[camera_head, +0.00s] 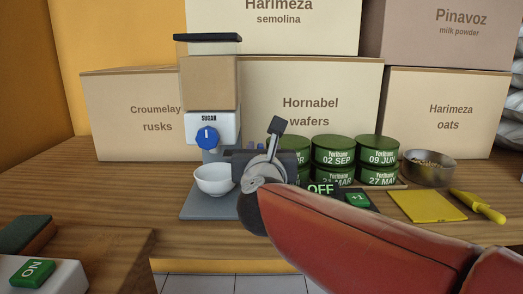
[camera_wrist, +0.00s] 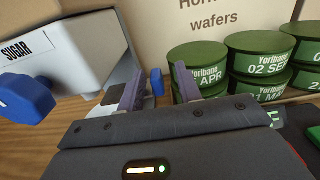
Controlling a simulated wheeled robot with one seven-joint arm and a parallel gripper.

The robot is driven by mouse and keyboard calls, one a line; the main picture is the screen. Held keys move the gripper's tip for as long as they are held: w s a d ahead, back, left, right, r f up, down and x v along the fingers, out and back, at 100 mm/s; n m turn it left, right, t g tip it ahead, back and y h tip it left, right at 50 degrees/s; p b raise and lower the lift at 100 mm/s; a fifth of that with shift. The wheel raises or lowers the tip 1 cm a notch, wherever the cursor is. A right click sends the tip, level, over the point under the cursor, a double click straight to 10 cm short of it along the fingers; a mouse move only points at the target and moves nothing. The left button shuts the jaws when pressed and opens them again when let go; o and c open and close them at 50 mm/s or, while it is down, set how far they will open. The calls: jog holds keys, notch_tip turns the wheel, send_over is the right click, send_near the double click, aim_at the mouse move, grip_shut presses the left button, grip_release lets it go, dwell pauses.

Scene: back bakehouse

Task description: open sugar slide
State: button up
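The sugar dispenser (camera_head: 209,122) stands on the wooden counter, with a white front marked SUGAR and a blue knob (camera_head: 207,137) below the label. In the wrist view the dispenser (camera_wrist: 75,50) fills the upper left, and its blue knob (camera_wrist: 27,98) is at the left edge. A white bowl (camera_head: 213,180) stands under the dispenser on its grey base. My gripper (camera_head: 232,154) is to the right of the knob and apart from it. In the wrist view its two fingers (camera_wrist: 156,90) are apart with nothing held between them. The slide itself cannot be told from the knob.
Green tins (camera_head: 333,150) are stacked right of my gripper, with a metal bowl (camera_head: 428,168) beyond. A yellow mat (camera_head: 427,206) lies at right. Cardboard boxes (camera_head: 312,108) stand behind. A small blue thing (camera_wrist: 157,82) shows beyond the fingers. Counter left of the dispenser is clear.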

jog(key=s, duration=0.8)
jog(key=shift+a, duration=0.2)
